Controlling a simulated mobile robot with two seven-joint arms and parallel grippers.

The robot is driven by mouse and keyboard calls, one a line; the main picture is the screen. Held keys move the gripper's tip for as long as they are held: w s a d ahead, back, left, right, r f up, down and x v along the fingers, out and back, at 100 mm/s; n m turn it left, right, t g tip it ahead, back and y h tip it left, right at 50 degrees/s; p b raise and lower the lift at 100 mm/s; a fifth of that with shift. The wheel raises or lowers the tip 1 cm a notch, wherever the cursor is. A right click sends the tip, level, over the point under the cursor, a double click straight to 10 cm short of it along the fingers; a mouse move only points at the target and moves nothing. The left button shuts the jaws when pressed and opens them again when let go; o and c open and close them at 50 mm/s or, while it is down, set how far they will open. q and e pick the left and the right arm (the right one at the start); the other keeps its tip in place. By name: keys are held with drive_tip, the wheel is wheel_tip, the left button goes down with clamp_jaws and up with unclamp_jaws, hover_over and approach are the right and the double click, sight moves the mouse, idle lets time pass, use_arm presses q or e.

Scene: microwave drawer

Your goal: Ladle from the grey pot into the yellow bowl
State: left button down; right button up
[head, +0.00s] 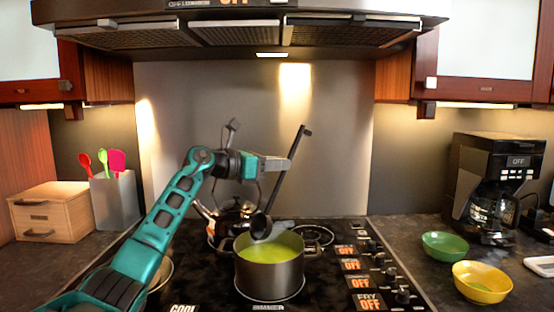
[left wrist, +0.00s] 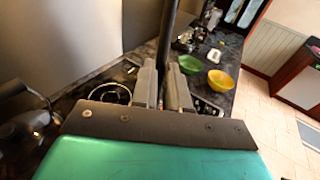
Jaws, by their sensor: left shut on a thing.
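The grey pot (head: 269,274) stands on the stove's front part and holds green liquid. My left gripper (head: 282,163) is shut on the black ladle's handle (head: 291,170), above the pot. The ladle is tilted, with its bowl (head: 261,226) down at the pot's back rim; I cannot tell if it touches the liquid. In the left wrist view the handle (left wrist: 168,45) rises between the two fingers (left wrist: 163,88). The yellow bowl (head: 482,282) sits on the right counter, and it also shows in the left wrist view (left wrist: 220,80). My right gripper is not in view.
A green bowl (head: 445,245) stands just behind the yellow one. A coffee maker (head: 497,185) is at the back right. A kettle (head: 232,217) stands behind the pot. The range hood (head: 240,33) hangs above. Stove knobs (head: 387,268) lie between pot and bowls.

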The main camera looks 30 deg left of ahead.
sight(270, 211)
use_arm(q)
wheel_tip(270, 211, down, 2)
drive_tip(key=shift+f+b, duration=0.1)
drive_tip(key=shift+b, duration=0.55)
drive_tip(key=shift+w+d+f+b, duration=0.1)
drive_tip(key=shift+f+b, duration=0.95)
drive_tip(key=shift+f, duration=0.6)
drive_tip(key=shift+w+f+b, duration=0.1)
drive_tip(key=shift+f+b, duration=0.95)
drive_tip(key=shift+f, duration=0.6)
drive_tip(key=shift+f+b, duration=0.5)
drive_tip(key=shift+f, duration=0.25)
drive_tip(key=shift+f+b, duration=0.6)
drive_tip(key=shift+f, duration=0.25)
drive_tip(key=shift+f, duration=0.1)
